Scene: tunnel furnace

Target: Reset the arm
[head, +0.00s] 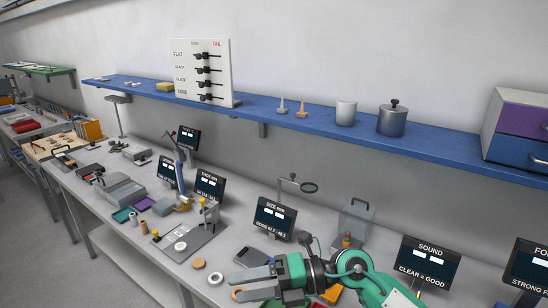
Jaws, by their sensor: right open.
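My right gripper (235,287) reaches in from the lower right on a green and grey arm. Its two grey fingers point left and are apart, with nothing seen held between them. It is over the front part of the grey workbench (215,247), near a white ring (215,278) and a tan disc (199,263). A small orange-tan piece shows partly behind the fingers; I cannot tell whether they touch it. My left gripper is not in view.
Black display signs stand along the bench, including the size sign (273,218) and sound sign (428,262). A clear box (355,220) stands behind my arm. A blue shelf (290,122) runs above, holding a metal canister (392,121) and white cup (346,113).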

